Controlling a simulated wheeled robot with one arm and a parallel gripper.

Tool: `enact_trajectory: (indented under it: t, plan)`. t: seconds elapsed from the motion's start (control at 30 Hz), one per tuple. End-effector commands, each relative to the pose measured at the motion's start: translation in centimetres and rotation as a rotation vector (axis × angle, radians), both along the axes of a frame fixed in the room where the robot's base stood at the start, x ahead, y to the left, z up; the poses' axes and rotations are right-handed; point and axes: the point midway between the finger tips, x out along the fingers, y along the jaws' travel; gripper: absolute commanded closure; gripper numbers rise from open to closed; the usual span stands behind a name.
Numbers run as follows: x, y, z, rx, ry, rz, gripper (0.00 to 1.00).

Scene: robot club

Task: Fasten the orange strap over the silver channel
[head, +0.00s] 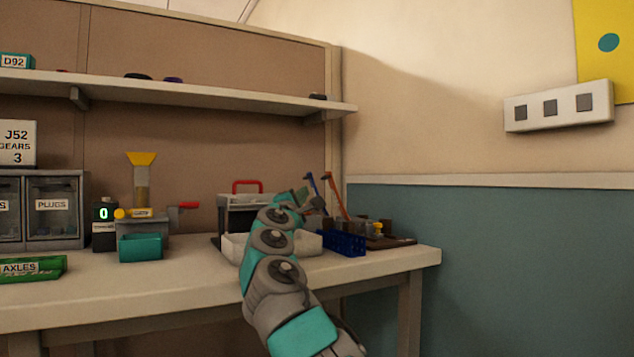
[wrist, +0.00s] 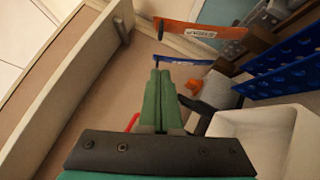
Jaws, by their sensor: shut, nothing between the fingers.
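An orange strap (head: 337,194) stands tilted upward at the back right of the bench. It also shows in the wrist view (wrist: 203,30), as a flat orange band with dark lettering beyond my fingertips. A blue strap (head: 312,184) stands beside it, and shows in the wrist view (wrist: 185,60) as well. My gripper (wrist: 160,76) is shut and empty, its green fingers together, apart from both straps. In the head view my gripper (head: 300,197) is near the straps, partly covering what lies behind it. I cannot make out the silver channel with certainty.
A white tray (wrist: 245,128) and a blue perforated holder (head: 341,242) lie close to my arm. A dark brown board (head: 396,242) is at the right end. A red-handled box (head: 238,199) stands behind my arm.

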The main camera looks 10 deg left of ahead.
Motion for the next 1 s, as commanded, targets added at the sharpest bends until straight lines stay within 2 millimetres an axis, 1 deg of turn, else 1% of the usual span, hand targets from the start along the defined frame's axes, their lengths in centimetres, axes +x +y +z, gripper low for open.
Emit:
enact_trajectory:
  t: [0.1, 0.2, 0.23, 0.3, 0.5, 1.0]
  plan:
    - [1.0, 0.1, 0.6, 0.002, 0.001, 0.005, 1.00]
    - [1.8, 0.0, 0.6, 0.000, 0.002, 0.004, 1.00]
    - [2.0, -0.2, 0.7, -0.001, 0.002, 0.001, 1.00]
    - [2.5, -1.3, 1.3, 0.001, -0.001, 0.000, 1.00]
    - [3.5, -2.8, 2.2, 0.000, 0.000, -0.001, 1.00]
    - [3.7, -3.2, 2.3, 0.000, 0.001, 0.000, 1.00]
